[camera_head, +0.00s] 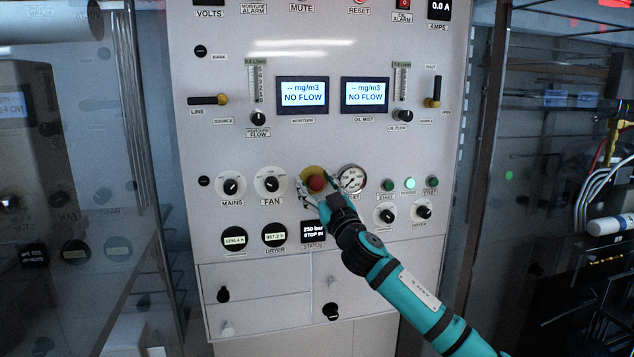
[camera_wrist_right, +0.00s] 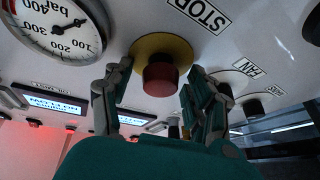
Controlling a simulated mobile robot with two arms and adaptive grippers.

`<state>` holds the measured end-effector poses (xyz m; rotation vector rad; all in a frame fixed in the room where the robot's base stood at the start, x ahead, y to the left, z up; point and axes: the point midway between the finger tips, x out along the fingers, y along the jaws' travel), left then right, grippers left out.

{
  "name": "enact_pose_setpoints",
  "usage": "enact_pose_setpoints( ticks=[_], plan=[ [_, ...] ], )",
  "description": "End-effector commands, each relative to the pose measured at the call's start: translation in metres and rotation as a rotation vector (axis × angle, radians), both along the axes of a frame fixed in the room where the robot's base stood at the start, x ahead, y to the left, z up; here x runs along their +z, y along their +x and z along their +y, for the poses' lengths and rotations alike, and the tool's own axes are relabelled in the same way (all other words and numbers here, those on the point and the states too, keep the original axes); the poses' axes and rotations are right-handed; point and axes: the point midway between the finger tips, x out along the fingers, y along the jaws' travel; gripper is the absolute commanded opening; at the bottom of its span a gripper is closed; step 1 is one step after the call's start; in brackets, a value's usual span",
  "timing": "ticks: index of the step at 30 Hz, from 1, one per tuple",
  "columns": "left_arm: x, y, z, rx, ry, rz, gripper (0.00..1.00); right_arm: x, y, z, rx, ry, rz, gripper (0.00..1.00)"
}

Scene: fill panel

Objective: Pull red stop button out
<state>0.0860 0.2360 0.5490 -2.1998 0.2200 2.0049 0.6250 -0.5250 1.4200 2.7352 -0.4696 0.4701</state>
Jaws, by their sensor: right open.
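The red stop button (camera_head: 316,183) sits on a round yellow base (camera_head: 313,172) on the grey control panel, right of the FAN knob. In the right wrist view the red button (camera_wrist_right: 160,78) stands out from its yellow base (camera_wrist_right: 162,46), with a STOP label (camera_wrist_right: 199,14) beside it. My right gripper (camera_head: 318,190) is at the button. In the wrist view its open fingers (camera_wrist_right: 155,100) stand on either side of the red button, with a visible gap on each side. My left gripper is not in view.
A pressure gauge (camera_head: 352,179) is close on the button's right, and the FAN knob (camera_head: 271,184) on its left. A status display (camera_head: 313,233) is just below. Green buttons (camera_head: 410,184) are further right. Glass doors (camera_head: 530,120) flank the panel.

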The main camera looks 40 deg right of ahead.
Motion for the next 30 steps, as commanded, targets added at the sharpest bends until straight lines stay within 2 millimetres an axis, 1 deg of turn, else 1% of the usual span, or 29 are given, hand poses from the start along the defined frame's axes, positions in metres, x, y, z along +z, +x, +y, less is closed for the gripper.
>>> enact_pose_setpoints(
  ticks=[3,16,24,30],
  plan=[
    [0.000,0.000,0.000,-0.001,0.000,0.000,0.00,0.000,0.000,0.000,0.000,0.000,0.000,0.56],
    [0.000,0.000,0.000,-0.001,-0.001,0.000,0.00,0.000,0.000,0.000,0.000,0.000,0.000,0.00],
    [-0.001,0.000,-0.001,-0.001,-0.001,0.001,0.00,-0.001,-0.001,0.001,0.000,0.000,0.000,0.00],
    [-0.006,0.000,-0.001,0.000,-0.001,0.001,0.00,-0.001,-0.013,0.007,0.000,-0.001,0.000,0.00]
  ],
)
